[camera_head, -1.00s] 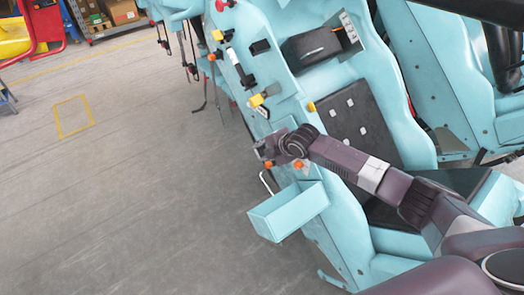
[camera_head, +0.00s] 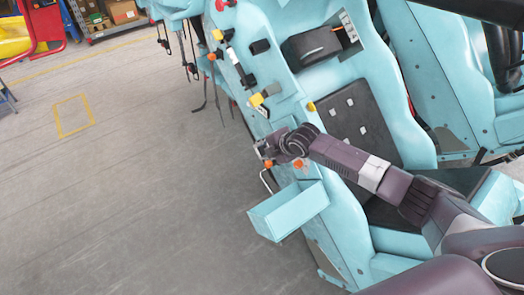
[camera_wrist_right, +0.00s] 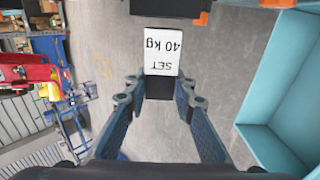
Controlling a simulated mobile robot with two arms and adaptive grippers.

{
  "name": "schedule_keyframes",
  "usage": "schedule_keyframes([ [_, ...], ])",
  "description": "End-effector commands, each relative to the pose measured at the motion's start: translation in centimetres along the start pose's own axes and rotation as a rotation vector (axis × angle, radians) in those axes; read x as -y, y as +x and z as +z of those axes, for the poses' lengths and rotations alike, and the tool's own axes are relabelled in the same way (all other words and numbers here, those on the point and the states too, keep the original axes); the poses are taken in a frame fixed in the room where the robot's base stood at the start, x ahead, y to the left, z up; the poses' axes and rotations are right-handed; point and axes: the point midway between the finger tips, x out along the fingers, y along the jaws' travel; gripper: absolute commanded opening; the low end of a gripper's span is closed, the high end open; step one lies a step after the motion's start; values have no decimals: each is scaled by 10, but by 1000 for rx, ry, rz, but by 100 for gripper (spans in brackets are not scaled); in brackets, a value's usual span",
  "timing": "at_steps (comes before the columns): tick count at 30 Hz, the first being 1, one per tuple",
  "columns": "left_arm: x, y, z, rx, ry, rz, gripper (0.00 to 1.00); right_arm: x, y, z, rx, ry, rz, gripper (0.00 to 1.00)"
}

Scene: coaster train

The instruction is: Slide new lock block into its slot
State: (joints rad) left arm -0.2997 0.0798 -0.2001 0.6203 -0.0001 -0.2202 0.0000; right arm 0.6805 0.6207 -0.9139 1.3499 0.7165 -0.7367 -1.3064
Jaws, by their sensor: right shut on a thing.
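My right gripper (camera_head: 261,150) is at the outer side of the light-blue coaster car, above the open bin. In the right wrist view, its two fingers (camera_wrist_right: 158,92) are closed around the lower dark end of a black block with a white label reading "SET 40 kg" (camera_wrist_right: 161,65), upside down in that view. I take this as the lock block; it is too small to make out clearly in the head view. A dark housing (camera_wrist_right: 168,7) with orange parts sits just beyond the block. I cannot make out the slot itself. My left gripper is not in view.
An open light-blue bin (camera_head: 272,222) sticks out from the car side, just below my right gripper and at the right of the wrist view. Yellow and black fittings (camera_head: 262,97) line the panel above.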

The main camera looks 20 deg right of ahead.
Motion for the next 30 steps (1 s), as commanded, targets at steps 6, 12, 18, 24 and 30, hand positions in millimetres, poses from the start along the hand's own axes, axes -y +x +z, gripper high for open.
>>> schedule_keyframes([
  [6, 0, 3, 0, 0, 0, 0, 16, -1, 0, 6, 1, 0, 2, 0],
  [12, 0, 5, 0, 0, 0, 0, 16, -1, 0, 11, 1, -1, 2, 0],
  [18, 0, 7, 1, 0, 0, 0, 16, -1, 0, 16, 0, 0, 2, 0],
  [24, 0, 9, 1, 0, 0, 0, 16, -1, 0, 22, 1, -1, 2, 0],
  [30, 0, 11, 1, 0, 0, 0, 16, 0, 0, 27, 1, 1, 2, 0],
])
